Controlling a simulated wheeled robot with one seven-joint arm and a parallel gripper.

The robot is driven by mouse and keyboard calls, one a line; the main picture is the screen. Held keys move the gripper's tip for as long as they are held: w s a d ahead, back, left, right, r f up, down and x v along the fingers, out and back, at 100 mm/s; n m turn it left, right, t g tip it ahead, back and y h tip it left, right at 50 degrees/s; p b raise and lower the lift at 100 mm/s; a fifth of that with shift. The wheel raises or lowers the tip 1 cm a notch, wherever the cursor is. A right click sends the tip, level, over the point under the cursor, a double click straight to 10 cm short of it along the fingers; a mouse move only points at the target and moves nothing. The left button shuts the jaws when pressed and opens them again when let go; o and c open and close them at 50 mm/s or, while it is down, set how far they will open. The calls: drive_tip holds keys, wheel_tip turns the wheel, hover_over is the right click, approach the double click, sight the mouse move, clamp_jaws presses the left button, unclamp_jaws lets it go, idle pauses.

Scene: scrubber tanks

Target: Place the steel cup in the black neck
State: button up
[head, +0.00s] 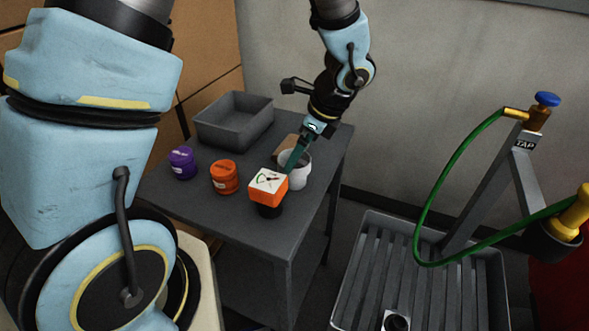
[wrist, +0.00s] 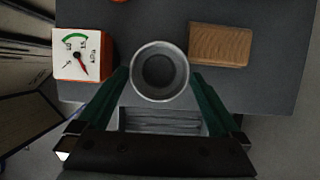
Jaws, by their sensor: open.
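The steel cup (wrist: 137,83) is a round, pale grey open vessel, seen from above in the wrist view. In the head view the cup (head: 299,174) stands on the dark table, partly hidden by the orange gauge box and my gripper. My gripper (head: 292,161) is open, pointing down at the cup. In the wrist view the green fingers of my gripper (wrist: 160,75) lie on either side of the cup; I cannot tell whether they touch it. A black round opening (head: 397,322) on a pale block shows at the bottom edge; I cannot tell whether it is the black neck.
An orange gauge box (head: 268,188) on a black base stands left of the cup. A brown block (wrist: 220,45) lies on its right in the wrist view. Orange (head: 224,177) and purple (head: 183,163) jars and a grey bin (head: 234,121) share the table. A slatted tray (head: 385,275) and green hose (head: 436,190) are right.

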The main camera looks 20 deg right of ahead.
drive_tip(key=shift+x, duration=1.65)
drive_tip(key=c, duration=1.2)
drive_tip(key=shift+o, duration=0.2)
drive_tip(key=shift+r, duration=0.2)
